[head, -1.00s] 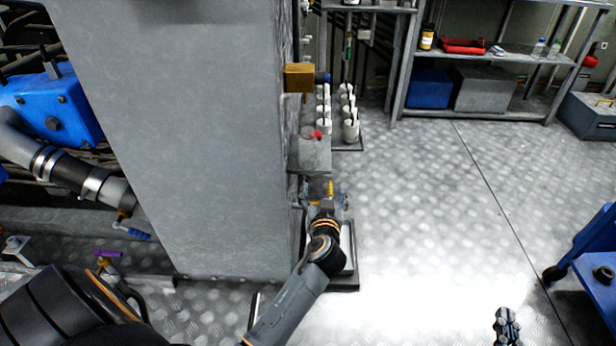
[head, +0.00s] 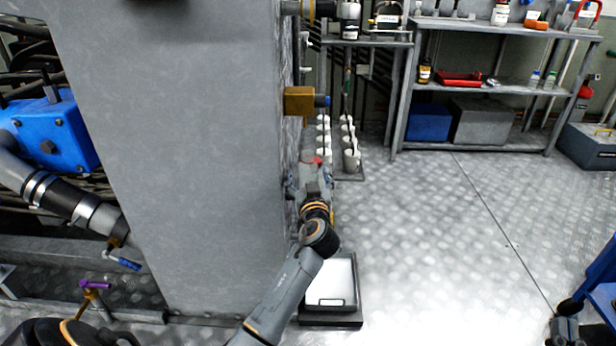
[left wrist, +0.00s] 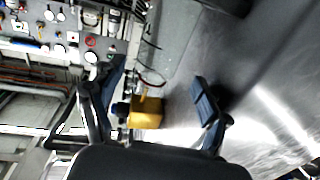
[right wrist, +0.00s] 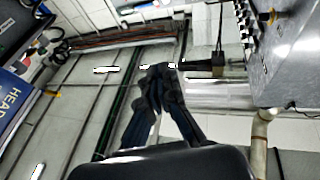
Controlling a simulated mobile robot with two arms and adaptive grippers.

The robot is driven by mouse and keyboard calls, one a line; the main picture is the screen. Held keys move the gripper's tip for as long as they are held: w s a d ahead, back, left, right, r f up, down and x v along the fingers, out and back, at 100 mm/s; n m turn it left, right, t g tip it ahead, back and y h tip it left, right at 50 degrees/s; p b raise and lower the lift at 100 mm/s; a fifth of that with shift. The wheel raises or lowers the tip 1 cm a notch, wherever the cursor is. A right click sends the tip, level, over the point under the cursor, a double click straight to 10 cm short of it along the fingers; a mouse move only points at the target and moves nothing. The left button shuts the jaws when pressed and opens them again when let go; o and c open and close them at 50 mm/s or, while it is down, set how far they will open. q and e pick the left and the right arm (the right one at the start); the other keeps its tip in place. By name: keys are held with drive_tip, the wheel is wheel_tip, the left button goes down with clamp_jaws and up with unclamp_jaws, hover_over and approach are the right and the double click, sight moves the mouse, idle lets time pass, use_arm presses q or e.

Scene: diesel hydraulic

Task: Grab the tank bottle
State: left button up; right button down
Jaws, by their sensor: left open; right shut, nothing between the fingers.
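My left gripper (head: 311,172) is beside the tank's right edge, near a grey part with a red knob (head: 318,160), below the brass block (head: 299,101). In the left wrist view its fingers (left wrist: 155,72) are spread and empty, with the brass block (left wrist: 146,112) showing beyond between them. My right gripper (right wrist: 161,72) has its fingertips together with nothing between; it shows at the head view's lower right.
A shelf unit (head: 490,88) at the back right holds bottles and a red tray (head: 460,78). White cylinders (head: 350,158) stand behind my left gripper. A white tray with a dark rim (head: 331,303) lies on the floor. A blue cart (head: 603,290) stands right; the middle floor is clear.

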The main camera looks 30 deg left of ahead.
sight(309, 172)
use_arm(q)
drive_tip(key=x, duration=0.4)
drive_tip(key=shift+w+d+b, duration=0.1)
drive_tip(key=shift+d+b, duration=0.1)
drive_tip(key=shift+b, duration=0.2)
drive_tip(key=shift+w+a, duration=0.2)
drive_tip(key=shift+w, duration=0.05)
drive_tip(key=c, duration=1.3)
use_arm(e)
drive_tip(key=r, duration=0.1)
drive_tip(key=s+r+t, duration=0.1)
drive_tip(key=r+t+y, duration=0.1)
drive_tip(key=shift+s+r, duration=0.3)
drive_tip(key=shift+s, duration=0.05)
